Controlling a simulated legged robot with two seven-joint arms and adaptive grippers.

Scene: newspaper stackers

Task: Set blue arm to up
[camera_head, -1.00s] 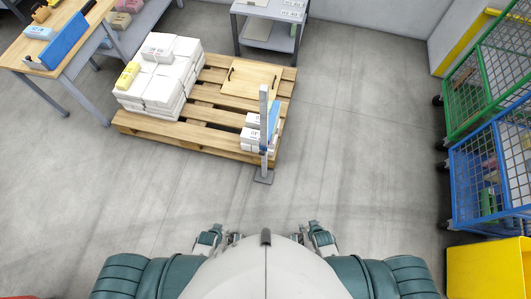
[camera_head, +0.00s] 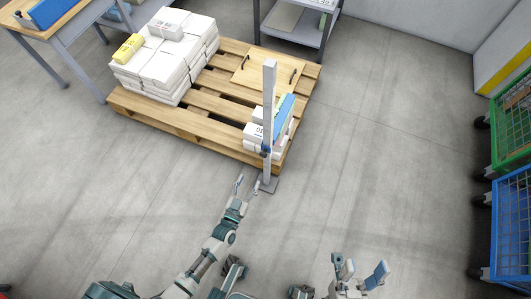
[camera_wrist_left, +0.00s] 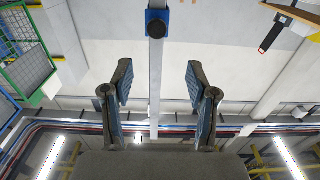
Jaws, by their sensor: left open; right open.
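A grey upright post (camera_head: 268,95) stands on a small floor plate at the pallet's front right corner. A small blue hub (camera_head: 265,149) sits low on it. A blue flat piece (camera_head: 284,118) slants up just right of the post; I cannot tell whether it joins the hub. My left gripper (camera_head: 248,187) is open and empty, just left of the post's foot. In the left wrist view, the post (camera_wrist_left: 156,75) shows between my open fingers (camera_wrist_left: 157,100), with the blue hub (camera_wrist_left: 158,22) above them. My right gripper (camera_head: 358,268) is open and empty over the floor.
The wooden pallet (camera_head: 190,125) carries white paper stacks (camera_head: 165,62), a handled board (camera_head: 268,75) and a small stack (camera_head: 254,140) behind the post. Blue (camera_head: 512,225) and green (camera_head: 515,125) mesh carts stand at the right. Floor between is clear.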

